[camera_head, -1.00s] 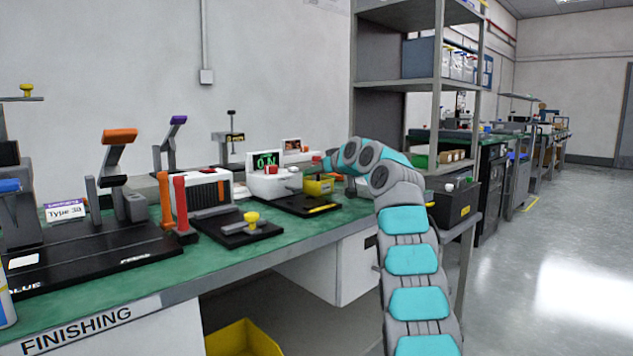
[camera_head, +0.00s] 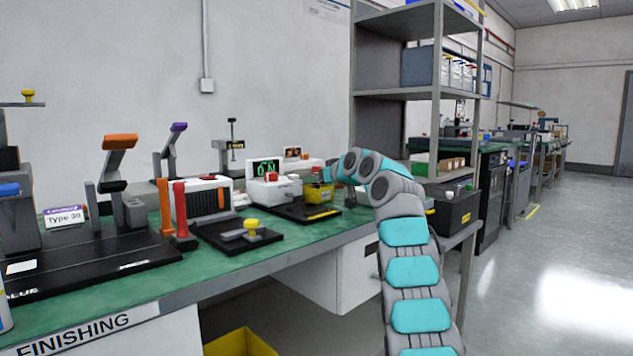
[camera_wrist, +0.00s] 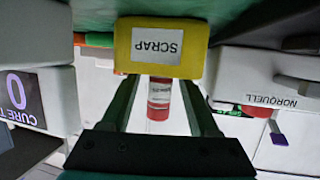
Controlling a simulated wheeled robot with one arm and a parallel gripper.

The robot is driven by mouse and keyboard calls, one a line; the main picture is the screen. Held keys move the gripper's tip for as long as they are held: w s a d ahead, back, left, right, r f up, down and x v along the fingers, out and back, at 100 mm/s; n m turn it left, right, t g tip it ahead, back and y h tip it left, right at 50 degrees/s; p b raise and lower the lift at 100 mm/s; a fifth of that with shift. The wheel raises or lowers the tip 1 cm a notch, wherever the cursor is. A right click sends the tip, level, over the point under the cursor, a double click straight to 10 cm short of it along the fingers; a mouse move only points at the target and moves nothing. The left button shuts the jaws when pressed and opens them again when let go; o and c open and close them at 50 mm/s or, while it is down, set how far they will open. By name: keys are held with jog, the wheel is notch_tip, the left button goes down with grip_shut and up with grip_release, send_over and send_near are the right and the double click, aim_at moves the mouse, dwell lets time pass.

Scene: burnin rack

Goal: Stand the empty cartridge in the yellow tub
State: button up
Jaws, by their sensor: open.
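The yellow tub (camera_head: 319,193) stands at the back of the bench, beside the white machine with the green display. In the wrist view, which shows the bench at the top, the tub (camera_wrist: 160,48) bears a white SCRAP label. A red-and-clear cartridge (camera_wrist: 159,96) with a pale label stands out past the tub's rim; its other end is hidden by the tub wall, so it appears to be in the tub. My gripper (camera_wrist: 160,88) is open, one finger on each side of the cartridge with visible gaps. In the head view my gripper (camera_head: 328,174) is small at the tub.
A white machine with a display (camera_head: 268,182) is close to the tub on one side. A NORQUELL-marked unit (camera_wrist: 268,75) is on its other side in the wrist view. A black fixture with a yellow knob (camera_head: 245,232) stands nearer. A dark bin (camera_head: 455,208) is to the right.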

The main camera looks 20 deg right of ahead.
jog(key=shift+r, duration=0.15)
jog(key=b+v, duration=0.3)
jog(key=v, duration=0.9)
